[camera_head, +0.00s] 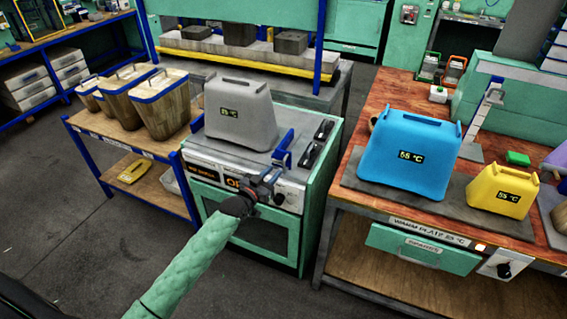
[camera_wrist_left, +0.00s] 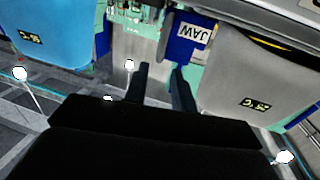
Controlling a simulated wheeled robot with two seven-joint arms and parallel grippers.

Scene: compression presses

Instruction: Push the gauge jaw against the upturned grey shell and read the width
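The upturned grey shell (camera_head: 240,112) stands on the bench top of a green cabinet, with a small dark temperature label on its side. It fills the right of the left wrist view (camera_wrist_left: 245,75). The blue gauge jaw (camera_head: 283,152) stands at the shell's right; its white JAW label shows in the wrist view (camera_wrist_left: 193,30). I cannot tell whether jaw and shell touch. My left gripper (camera_head: 272,177) is in front of the jaw, its two fingers apart and nothing between them (camera_wrist_left: 162,82). An orange readout (camera_head: 233,183) on the front panel is partly hidden by my gripper. My right gripper is out of view.
A blue shell (camera_head: 408,155) and a yellow shell (camera_head: 500,190) stand on a warm plate on the right bench. Wooden-looking bins (camera_head: 158,100) stand on the left table. Two black-handled items (camera_head: 318,143) lie right of the jaw. The floor in front is clear.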

